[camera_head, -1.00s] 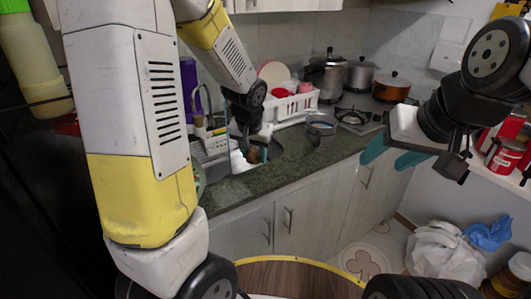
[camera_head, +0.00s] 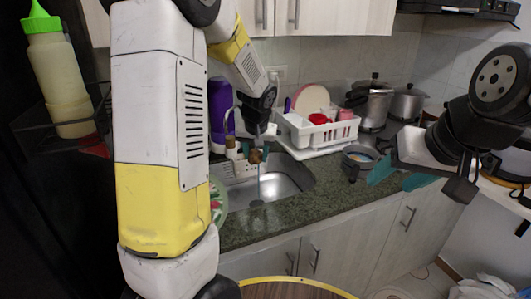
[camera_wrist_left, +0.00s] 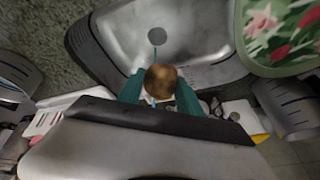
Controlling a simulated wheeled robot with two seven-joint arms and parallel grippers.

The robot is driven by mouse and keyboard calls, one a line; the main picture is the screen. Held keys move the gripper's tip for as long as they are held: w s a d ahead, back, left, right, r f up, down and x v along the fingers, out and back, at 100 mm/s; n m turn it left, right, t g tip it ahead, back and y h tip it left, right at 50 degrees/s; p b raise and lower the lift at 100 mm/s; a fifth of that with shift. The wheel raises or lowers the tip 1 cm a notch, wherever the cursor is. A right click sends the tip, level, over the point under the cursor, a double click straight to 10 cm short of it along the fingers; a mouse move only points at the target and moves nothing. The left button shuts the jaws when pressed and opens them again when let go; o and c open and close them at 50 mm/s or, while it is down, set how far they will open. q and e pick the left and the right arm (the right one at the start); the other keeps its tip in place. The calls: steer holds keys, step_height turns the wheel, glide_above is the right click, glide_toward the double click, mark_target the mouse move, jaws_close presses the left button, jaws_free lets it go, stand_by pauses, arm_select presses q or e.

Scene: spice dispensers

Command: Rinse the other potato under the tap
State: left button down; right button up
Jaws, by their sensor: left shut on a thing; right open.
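My left gripper (camera_head: 254,153) is shut on a brown potato (camera_head: 256,157) and holds it above the metal sink (camera_head: 290,177). In the left wrist view the potato (camera_wrist_left: 160,80) sits between the teal fingers, with the sink drain (camera_wrist_left: 157,35) beyond it. A thin streak, apparently water, runs between the potato and the basin. The curved tap (camera_head: 228,119) stands behind the sink, partly hidden by my left arm. My right gripper (camera_head: 400,179) is open and empty, in front of the counter to the right. I cannot make out another potato.
A white dish rack (camera_head: 318,132) stands right of the sink. A small pot (camera_head: 359,161) is on the counter, with larger pots (camera_head: 371,105) behind. A floral plate (camera_head: 217,203) is at the sink's left edge. A round wooden table (camera_head: 290,290) is below.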

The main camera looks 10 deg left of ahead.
arm_select(q)
steer(key=w+a+f, duration=0.2)
steer(key=w, duration=0.7)
steer(key=shift+w, duration=0.15)
stand_by(0.5)
steer(key=shift+d, duration=0.15)
steer(key=shift+w+d, duration=0.15)
steer(key=shift+d, duration=0.3)
steer(key=shift+a, duration=0.1)
steer(key=shift+a, duration=0.5)
steer(key=shift+d, duration=0.15)
steer(key=shift+d, duration=0.45)
steer(key=shift+a, duration=0.1)
